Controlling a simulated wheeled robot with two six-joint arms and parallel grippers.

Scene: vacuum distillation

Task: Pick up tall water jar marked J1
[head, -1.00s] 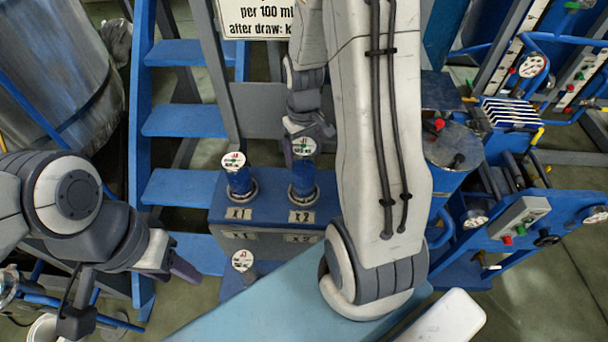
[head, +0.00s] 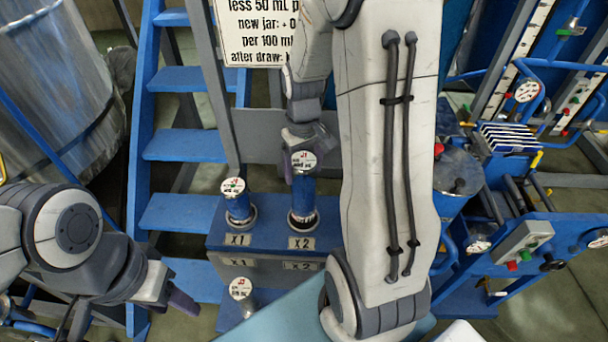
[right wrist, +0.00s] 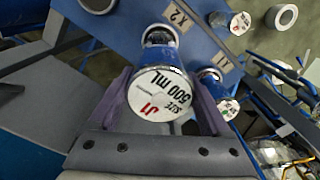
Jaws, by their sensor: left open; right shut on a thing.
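The tall water jar J1 (head: 303,196) is blue with a round white lid label. It is upright at the place marked X2, and its top is higher than before relative to that place. In the right wrist view, the label of jar J1 (right wrist: 160,93) reads "J1" and "500 mL". My right gripper (head: 302,170) is shut on jar J1 near its top, and its purple fingers lie on either side of the jar. Whether the jar's bottom is clear of its ring is hard to tell. My left gripper (head: 168,305) is open and empty at the lower left.
A shorter blue jar (head: 238,207) stands at X1, left of J1. Another white-topped item (head: 241,290) sits lower in front. Blue stairs (head: 185,142) are on the left. Blue apparatus with gauges (head: 520,215) fills the right. A white sign (head: 258,30) hangs behind.

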